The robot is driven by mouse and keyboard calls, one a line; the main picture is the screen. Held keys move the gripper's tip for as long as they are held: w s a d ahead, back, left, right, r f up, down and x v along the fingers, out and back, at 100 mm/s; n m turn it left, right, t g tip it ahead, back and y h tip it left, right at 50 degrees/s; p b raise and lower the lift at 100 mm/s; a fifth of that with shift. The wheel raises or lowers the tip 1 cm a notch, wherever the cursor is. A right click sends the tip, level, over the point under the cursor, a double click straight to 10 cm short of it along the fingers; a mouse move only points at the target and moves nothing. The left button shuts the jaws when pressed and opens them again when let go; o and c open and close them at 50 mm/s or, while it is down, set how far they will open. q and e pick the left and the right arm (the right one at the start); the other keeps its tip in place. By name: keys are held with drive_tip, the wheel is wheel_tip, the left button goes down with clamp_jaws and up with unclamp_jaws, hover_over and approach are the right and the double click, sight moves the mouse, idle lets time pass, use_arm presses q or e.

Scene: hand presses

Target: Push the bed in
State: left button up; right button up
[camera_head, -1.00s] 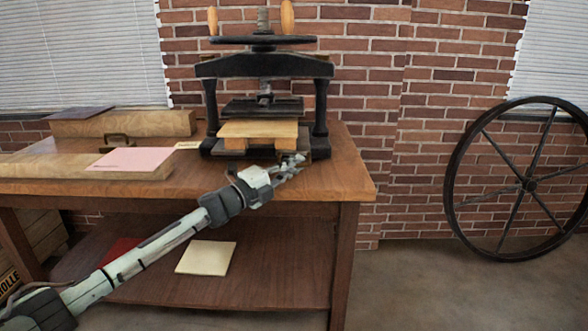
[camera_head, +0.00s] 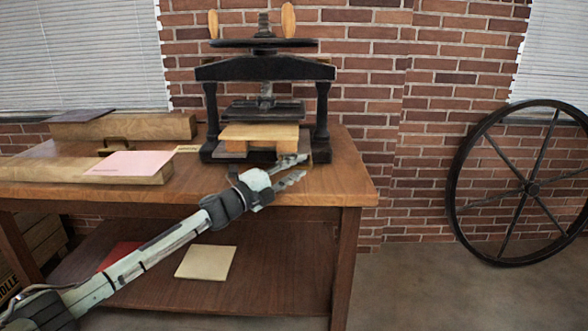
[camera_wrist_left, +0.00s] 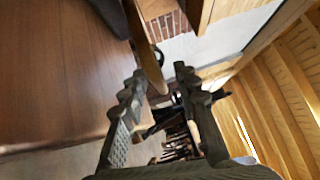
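The black hand press (camera_head: 265,68) stands on the wooden table. Its bed, a light wooden board (camera_head: 258,131) on a support, sits under the black platen (camera_head: 263,110) and sticks out at the front. My left gripper (camera_head: 304,167) is in front of the press base, at the bed's lower right. Its fingers are apart with nothing held between them. The left wrist view also shows the two fingers spread (camera_wrist_left: 159,74), with a wooden edge beyond them. I cannot tell whether a finger touches the bed or base. My right gripper is not in view.
A pink sheet (camera_head: 130,162) lies on a wooden block at the table's left. A pale square board (camera_head: 206,262) lies on the lower shelf. A large black spoked wheel (camera_head: 530,187) leans against the brick wall at right. The table's front right corner is clear.

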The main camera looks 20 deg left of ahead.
use_arm(q)
drive_tip(key=shift+s+a, duration=0.1)
drive_tip(key=shift+s+a+f, duration=0.15)
drive_tip(key=shift+s+a, duration=0.05)
drive_tip(key=shift+s, duration=0.1)
drive_tip(key=v, duration=1.1)
